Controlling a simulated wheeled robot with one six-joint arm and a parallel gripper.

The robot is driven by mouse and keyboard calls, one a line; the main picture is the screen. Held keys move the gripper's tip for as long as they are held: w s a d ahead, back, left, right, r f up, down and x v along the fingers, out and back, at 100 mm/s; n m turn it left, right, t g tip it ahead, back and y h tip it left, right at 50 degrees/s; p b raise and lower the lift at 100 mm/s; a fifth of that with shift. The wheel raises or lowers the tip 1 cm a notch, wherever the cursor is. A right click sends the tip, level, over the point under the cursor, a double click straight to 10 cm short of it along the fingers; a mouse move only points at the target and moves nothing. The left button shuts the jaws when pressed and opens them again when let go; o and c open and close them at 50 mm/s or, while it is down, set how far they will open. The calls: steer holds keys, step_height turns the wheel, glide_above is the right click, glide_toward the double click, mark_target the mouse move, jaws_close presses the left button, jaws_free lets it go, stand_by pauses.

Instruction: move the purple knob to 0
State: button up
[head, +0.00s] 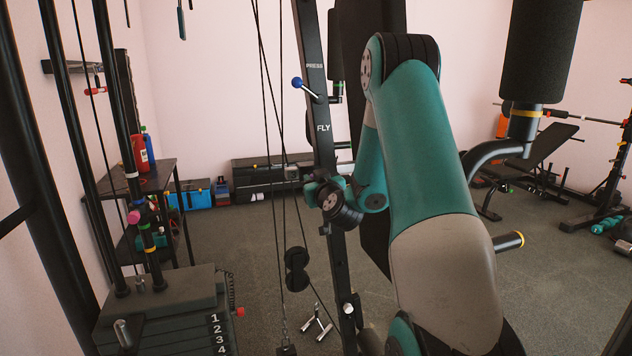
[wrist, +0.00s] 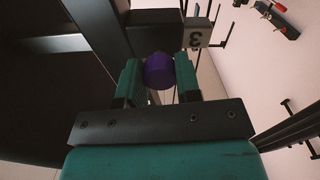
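The purple knob (wrist: 158,72) is a short round cylinder in the wrist view, between the two fingers of my gripper (wrist: 159,76). The teal fingers lie against its left and right sides, with no clear gap, so the gripper looks shut on it. No 0 mark can be read. In the head view my gripper (head: 312,188) is at the dark upright marked FLY (head: 323,128). The knob is hidden there.
A blue-ended lever (head: 305,88) sticks out of the upright above my gripper. Cables and a black pulley (head: 297,268) hang to its left. A numbered weight stack (head: 165,320) stands at lower left. A bench (head: 545,160) is at the right; open floor lies between.

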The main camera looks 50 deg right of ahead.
steer(key=shift+w+r, duration=0.1)
jaws_close()
steer(key=shift+p+x, duration=0.9)
steer(key=shift+p, duration=0.2)
steer(key=shift+w+d, duration=0.15)
steer(key=shift+w, duration=0.05)
steer(key=o, duration=1)
jaws_free()
steer(key=shift+w, duration=0.1)
